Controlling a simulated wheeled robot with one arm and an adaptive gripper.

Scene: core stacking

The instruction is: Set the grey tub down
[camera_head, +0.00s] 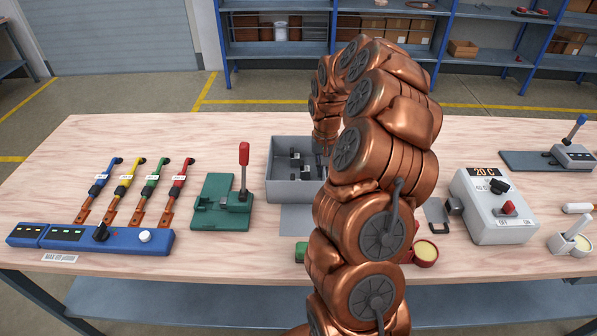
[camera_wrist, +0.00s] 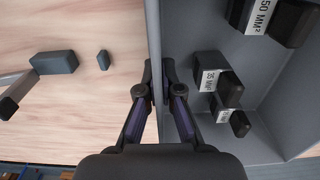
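The grey tub (camera_head: 278,192) is an open rectangular box at the middle of the table, just left of my arm in the head view. In the wrist view its wall (camera_wrist: 154,30) runs between my fingers, and its inside shows on the right. My gripper (camera_wrist: 158,72) has one finger on each side of this wall and looks closed on it. Several dark blocks with white labels, such as one reading 35 MM² (camera_wrist: 215,80), lie in the tub. My arm hides the gripper in the head view. I cannot tell whether the tub's base touches the table.
A flat grey patch (camera_head: 297,220) lies in front of the tub. A green press with a red lever (camera_head: 222,205) stands close to its left. Farther left are coloured tools and a blue unit (camera_head: 120,238). A white control box (camera_head: 490,210) stands right of my arm.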

